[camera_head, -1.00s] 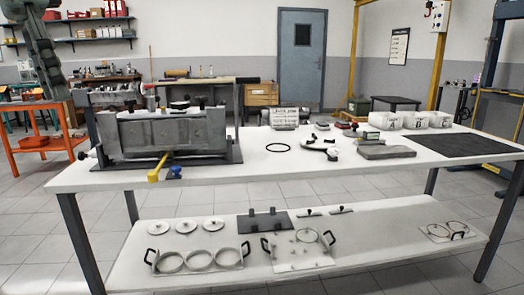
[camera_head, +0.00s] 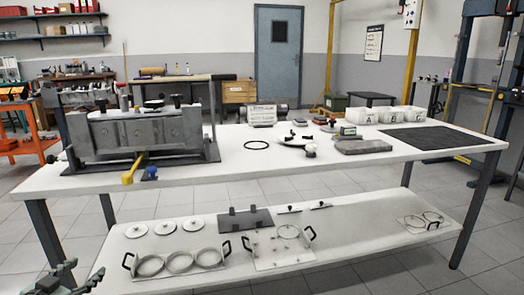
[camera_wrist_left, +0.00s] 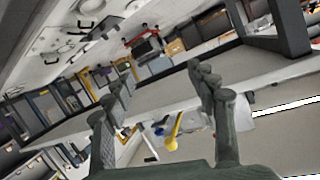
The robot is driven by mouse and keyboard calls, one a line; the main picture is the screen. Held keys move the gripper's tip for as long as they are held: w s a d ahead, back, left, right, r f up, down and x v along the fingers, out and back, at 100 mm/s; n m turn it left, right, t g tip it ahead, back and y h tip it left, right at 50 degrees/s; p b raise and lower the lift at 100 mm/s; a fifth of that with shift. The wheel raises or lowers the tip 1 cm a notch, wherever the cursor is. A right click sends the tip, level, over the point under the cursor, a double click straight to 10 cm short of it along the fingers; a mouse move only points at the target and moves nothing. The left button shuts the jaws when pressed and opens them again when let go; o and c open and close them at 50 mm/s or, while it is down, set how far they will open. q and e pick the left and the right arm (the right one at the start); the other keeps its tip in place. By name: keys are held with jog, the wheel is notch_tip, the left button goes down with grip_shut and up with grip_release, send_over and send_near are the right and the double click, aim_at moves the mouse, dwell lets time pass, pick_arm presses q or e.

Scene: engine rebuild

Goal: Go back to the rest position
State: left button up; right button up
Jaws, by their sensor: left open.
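My left gripper (camera_head: 62,280) shows at the lower left corner of the head view, low in front of the table and clear of it. In the left wrist view its two fingers (camera_wrist_left: 160,92) stand apart with nothing held between them. The engine block (camera_head: 140,133) sits in its stand at the left of the white table (camera_head: 250,185). My right gripper is not in either view.
The lower shelf (camera_head: 350,235) carries ring fixtures and discs. An orange cart (camera_head: 30,140) stands behind at the left. Floor in front is clear.

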pick_arm(q)
jog(key=s+d+f+n+g+y, duration=0.2)
jog(key=s+d+f+g, duration=0.2)
jog(key=s+f, duration=0.55)
jog(key=s+d+f+m+g+h, duration=0.1)
jog(key=s+d+f+g, duration=0.6)
jog(key=s+d+f, duration=0.8)
jog(key=d, duration=0.3)
jog(key=shift+s+m+h, duration=0.15)
jog(key=shift+m+h, duration=0.15)
jog(key=shift+h, duration=0.1)
